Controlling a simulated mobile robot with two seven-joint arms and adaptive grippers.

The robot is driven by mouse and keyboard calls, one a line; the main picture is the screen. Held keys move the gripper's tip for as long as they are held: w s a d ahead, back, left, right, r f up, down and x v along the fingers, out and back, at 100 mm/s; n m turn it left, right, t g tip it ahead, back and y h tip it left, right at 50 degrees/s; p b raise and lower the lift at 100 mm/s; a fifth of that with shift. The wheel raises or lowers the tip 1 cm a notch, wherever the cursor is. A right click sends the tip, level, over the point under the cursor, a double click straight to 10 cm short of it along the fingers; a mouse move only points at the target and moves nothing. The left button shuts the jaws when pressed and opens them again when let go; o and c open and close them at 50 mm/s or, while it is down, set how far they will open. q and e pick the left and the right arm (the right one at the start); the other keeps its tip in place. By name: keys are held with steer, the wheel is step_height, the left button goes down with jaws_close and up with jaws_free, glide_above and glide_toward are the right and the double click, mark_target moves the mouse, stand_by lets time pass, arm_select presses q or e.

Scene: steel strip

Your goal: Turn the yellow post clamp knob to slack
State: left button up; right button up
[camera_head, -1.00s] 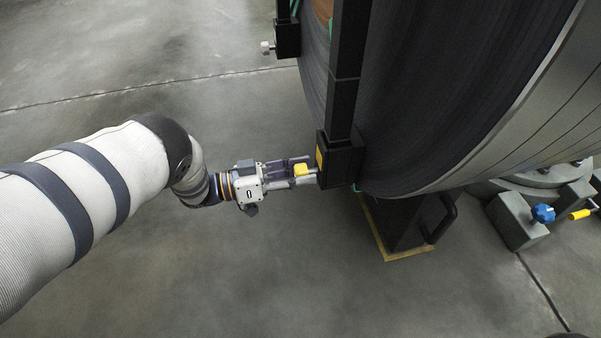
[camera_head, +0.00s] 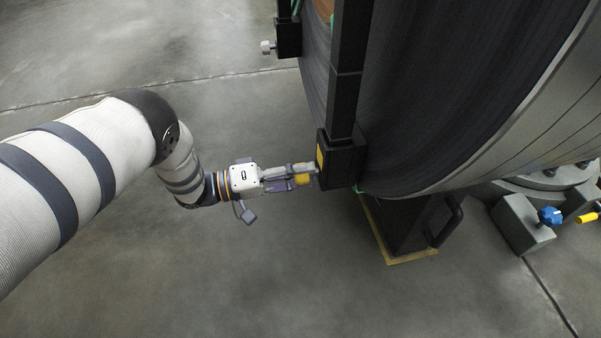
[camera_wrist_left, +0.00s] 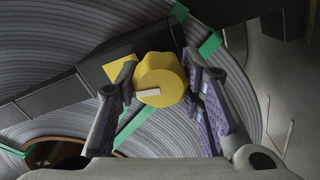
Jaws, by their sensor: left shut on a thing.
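The yellow post clamp knob (camera_head: 301,175) sticks out from the left face of a black clamp block (camera_head: 345,163) on a dark upright post. My left gripper (camera_head: 303,177) is shut on the knob, its fingers on either side of it. In the left wrist view the yellow knob (camera_wrist_left: 160,80) sits between the two purple-padded fingers (camera_wrist_left: 165,88), with a pale mark on its front face. A yellow plate (camera_wrist_left: 122,68) lies behind the knob. The far side of the knob is hidden. My right gripper is not in view.
A large coil of steel strip (camera_head: 440,90) stands close behind the clamp. A second clamp with a pale knob (camera_head: 267,47) is further up. A blue knob (camera_head: 549,215) and yellow handle (camera_head: 588,217) are at right. Open floor (camera_head: 200,280) lies below the arm.

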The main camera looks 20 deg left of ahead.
arm_select(q)
steer(key=shift+w+n, duration=0.1)
steer(key=shift+n, duration=0.7)
steer(key=o, duration=1.2)
steer(key=shift+a, duration=0.1)
steer(key=v, duration=1.2)
